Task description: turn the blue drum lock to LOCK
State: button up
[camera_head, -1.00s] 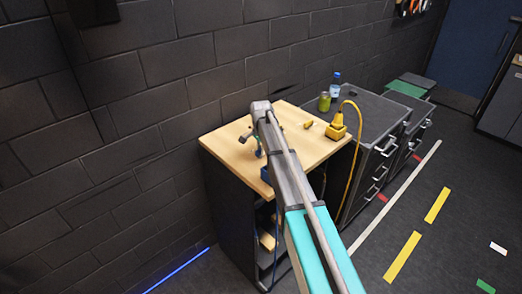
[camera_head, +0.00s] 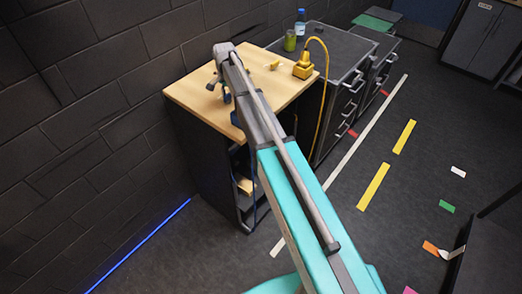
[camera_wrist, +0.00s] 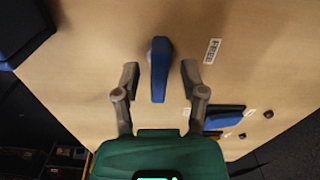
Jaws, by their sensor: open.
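The blue drum lock (camera_wrist: 159,70) is in the upper middle of the wrist view, a blue bar with a rounded grey end at the top. It points down the picture toward my gripper. My gripper (camera_wrist: 160,80) is open, with one grey finger on each side of the blue bar and a visible gap on both sides. In the head view my gripper (camera_head: 215,80) is over the left part of the wooden tabletop (camera_head: 192,98). I cannot clearly tell the lock apart there, as my arm covers much of that area.
A white printed label (camera_wrist: 212,51) lies right of the lock, too small to read. Another blue piece (camera_wrist: 222,119) is at right. A yellow device (camera_head: 304,68) with a cable stands on the table's right side. A green can (camera_head: 290,41) and a bottle (camera_head: 300,22) stand beyond.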

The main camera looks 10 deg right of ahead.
jog(key=n, duration=0.4)
jog(key=shift+w+a, duration=0.1)
jog(key=n, duration=0.4)
jog(key=shift+a, duration=0.15)
jog(key=n, duration=0.4)
jog(key=shift+a+n, duration=0.15)
jog(key=shift+n, duration=0.25)
jog(key=n, duration=0.3)
jog(key=shift+a+n, duration=0.1)
jog(key=shift+n, duration=0.3)
notch_tip(320, 180, up, 14)
jog(key=p, duration=1.4)
jog(key=s+d+f+m+b, duration=0.1)
jog(key=s, duration=0.4)
jog(key=s+d+f+m+b, duration=0.1)
jog(key=s+d, duration=0.1)
jog(key=s, duration=0.4)
jog(key=s+d+f+m+b, duration=0.1)
jog(key=s+d, duration=0.1)
jog(key=s, duration=0.4)
jog(key=shift+d+f+m, duration=0.1)
jog(key=shift+f+m, duration=0.05)
jog(key=shift+m, duration=0.25)
jog(key=s+d+f+m+b, duration=0.2)
jog(key=s+f+b, duration=1.1)
jog(key=f+b, duration=0.3)
jog(key=shift+d+m, duration=0.25)
jog(key=shift+m, duration=0.15)
